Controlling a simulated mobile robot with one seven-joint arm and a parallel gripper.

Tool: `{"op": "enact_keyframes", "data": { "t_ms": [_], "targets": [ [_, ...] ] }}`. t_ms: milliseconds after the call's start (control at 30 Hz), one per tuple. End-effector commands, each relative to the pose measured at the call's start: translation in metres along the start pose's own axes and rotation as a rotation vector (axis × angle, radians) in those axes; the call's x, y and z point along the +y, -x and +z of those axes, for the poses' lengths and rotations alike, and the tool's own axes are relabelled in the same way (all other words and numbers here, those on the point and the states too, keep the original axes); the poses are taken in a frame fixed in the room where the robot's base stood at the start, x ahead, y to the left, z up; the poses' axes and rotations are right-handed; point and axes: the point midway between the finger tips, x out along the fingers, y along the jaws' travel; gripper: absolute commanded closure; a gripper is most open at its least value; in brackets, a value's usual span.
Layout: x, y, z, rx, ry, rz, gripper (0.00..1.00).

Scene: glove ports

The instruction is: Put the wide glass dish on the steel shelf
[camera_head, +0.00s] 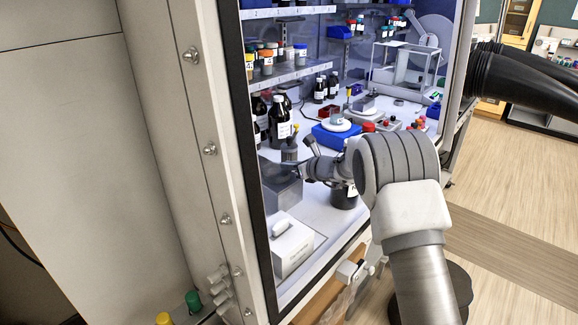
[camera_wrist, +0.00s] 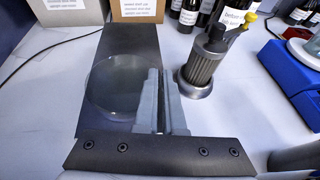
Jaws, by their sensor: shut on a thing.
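The wide glass dish (camera_wrist: 112,88) is clear and round, and shows in the wrist view over the dark steel shelf (camera_wrist: 130,42). My gripper (camera_wrist: 159,76) is shut on the dish's right edge. I cannot tell whether the dish touches the shelf or hangs just above it. In the head view my gripper (camera_head: 297,166) reaches in from the right over the grey steel shelf (camera_head: 287,194), near the left wall of the enclosure. The dish is hard to make out there.
A metal filter cylinder (camera_wrist: 205,62) stands close right of the shelf, with brown bottles (camera_head: 279,122) behind. A white tissue box (camera_head: 292,246) sits in front. A black container (camera_head: 344,196) stands under my arm. A blue device (camera_head: 332,137) is further back.

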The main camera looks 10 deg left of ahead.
Motion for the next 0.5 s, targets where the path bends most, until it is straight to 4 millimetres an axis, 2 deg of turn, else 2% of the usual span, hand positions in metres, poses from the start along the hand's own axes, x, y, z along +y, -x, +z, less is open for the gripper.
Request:
{"op": "enact_keyframes", "data": {
  "t_ms": [200,233,367,500],
  "targets": [
    [0.0002,-0.0015,-0.0033,-0.001,-0.001,0.000,1.00],
    [0.0003,-0.0010,-0.0019,0.000,-0.001,0.000,0.89],
    [0.0002,-0.0008,-0.0017,0.000,-0.001,0.000,0.65],
    [0.0002,-0.0008,-0.0018,0.001,-0.001,0.000,0.63]
  ]
}}
